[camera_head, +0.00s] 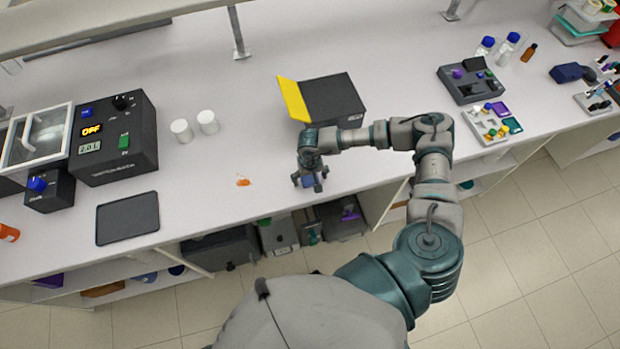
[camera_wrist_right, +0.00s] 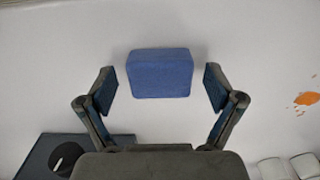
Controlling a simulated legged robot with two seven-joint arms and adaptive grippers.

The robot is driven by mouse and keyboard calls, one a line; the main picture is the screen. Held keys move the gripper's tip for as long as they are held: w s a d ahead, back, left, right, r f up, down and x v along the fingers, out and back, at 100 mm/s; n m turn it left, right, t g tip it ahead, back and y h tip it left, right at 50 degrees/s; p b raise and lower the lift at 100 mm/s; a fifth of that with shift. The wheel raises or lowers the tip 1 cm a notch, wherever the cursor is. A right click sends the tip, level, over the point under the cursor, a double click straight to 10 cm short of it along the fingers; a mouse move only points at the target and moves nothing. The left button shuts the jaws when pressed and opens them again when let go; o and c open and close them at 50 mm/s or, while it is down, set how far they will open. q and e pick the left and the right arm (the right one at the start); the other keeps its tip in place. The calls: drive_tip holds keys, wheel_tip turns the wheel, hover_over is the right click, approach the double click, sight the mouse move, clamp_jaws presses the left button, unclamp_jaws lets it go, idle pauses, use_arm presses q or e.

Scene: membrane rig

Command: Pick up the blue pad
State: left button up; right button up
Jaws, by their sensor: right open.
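The blue pad (camera_wrist_right: 160,73) is a rounded block lying on the white bench, seen in the right wrist view between and slightly beyond my open fingers. In the head view only a small part of the blue pad (camera_head: 307,181) shows, under my right gripper (camera_head: 311,184). My right gripper also shows in the right wrist view (camera_wrist_right: 160,90), with one finger on each side of the pad and a gap on both sides. It holds nothing. My left gripper is not in view.
An orange stain (camera_head: 243,182) lies on the bench to the left. A dark box with a yellow flap (camera_head: 292,99) stands behind my gripper. Two white cylinders (camera_head: 208,122) and a control box (camera_head: 115,137) are farther left. The bench's front edge (camera_head: 345,191) is close.

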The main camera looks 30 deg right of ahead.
sight(310, 177)
drive_tip(key=shift+c, duration=0.3)
drive_tip(key=c, duration=0.9)
drive_tip(key=shift+r, duration=0.1)
drive_tip(key=shift+r, duration=0.5)
wheel_tip(310, 177, up, 2)
drive_tip(key=shift+r+b, duration=0.1)
drive_tip(key=shift+b, duration=0.6)
drive_tip(key=shift+s+a+r+b, duration=0.3)
drive_tip(key=shift+s+a+b, duration=0.55)
drive_tip(key=shift+s, duration=1.65)
drive_tip(key=shift+s+a+r+b, duration=0.35)
drive_tip(key=shift+s+a, duration=0.75)
drive_tip(key=shift+s, duration=1.35)
drive_tip(key=shift+s+a+r+b, duration=0.2)
drive_tip(key=shift+s+a+b, duration=0.7)
drive_tip(key=shift+s, duration=1.6)
drive_tip(key=shift+a, duration=0.1)
